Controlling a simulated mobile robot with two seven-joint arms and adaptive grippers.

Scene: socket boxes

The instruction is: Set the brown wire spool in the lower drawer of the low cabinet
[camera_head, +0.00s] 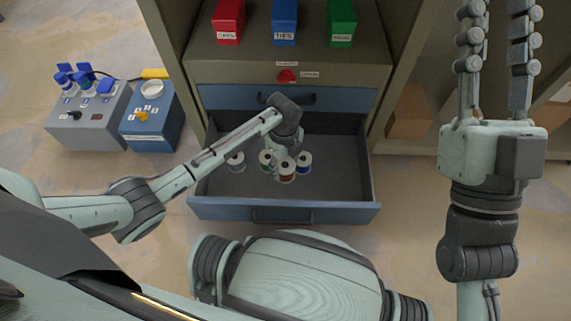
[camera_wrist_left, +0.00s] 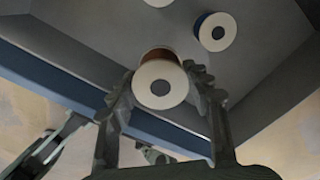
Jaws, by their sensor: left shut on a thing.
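The brown wire spool (camera_head: 287,173), with white end discs, is inside the open lower drawer (camera_head: 285,212) of the low cabinet. My left gripper (camera_head: 279,163) reaches down into the drawer and is shut on the spool. In the left wrist view the brown spool (camera_wrist_left: 160,76) sits between the two fingers (camera_wrist_left: 162,82). I cannot tell whether it touches the drawer floor. My right gripper (camera_head: 495,55) is raised at the right, fingers apart and empty, away from the drawer.
The drawer's right part is clear. The upper drawer (camera_head: 240,97) is shut. Red, blue and green boxes (camera_head: 341,22) stand above. Socket boxes (camera_head: 90,128) lie left on the floor.

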